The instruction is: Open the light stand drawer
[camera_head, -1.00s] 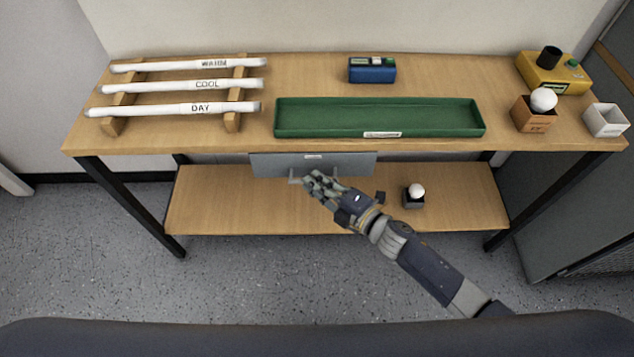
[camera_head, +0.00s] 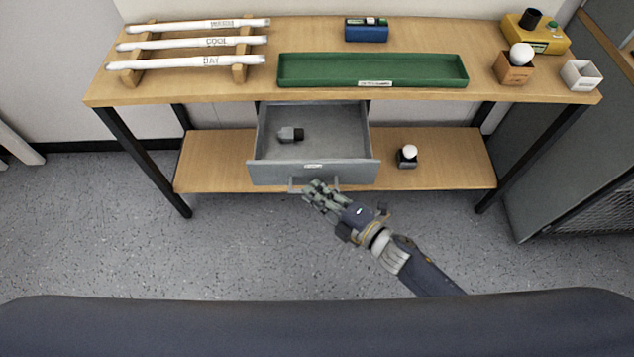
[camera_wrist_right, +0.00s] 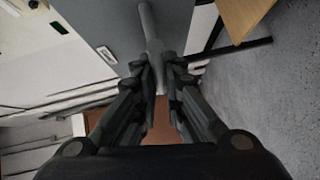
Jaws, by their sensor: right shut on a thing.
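The grey drawer (camera_head: 312,172) under the tabletop stands well out from the table, and its inside shows. A small grey and black part (camera_head: 290,134) lies in the drawer toward the back left. My right gripper (camera_head: 312,192) is shut on the drawer's bar handle (camera_head: 298,184) at the drawer front. In the right wrist view the handle (camera_wrist_right: 150,30) runs down between the two fingers (camera_wrist_right: 160,85), beside the grey drawer front (camera_wrist_right: 95,25). My left gripper is not in view.
On the table (camera_head: 265,97) are a rack with white tubes (camera_head: 210,42), a green tray (camera_head: 372,70), a blue box (camera_head: 366,30), a yellow device (camera_head: 535,36), an orange box with a white bulb (camera_head: 515,70) and a white box (camera_head: 581,75). A small bulb in a dark holder (camera_head: 407,158) stands on the lower shelf.

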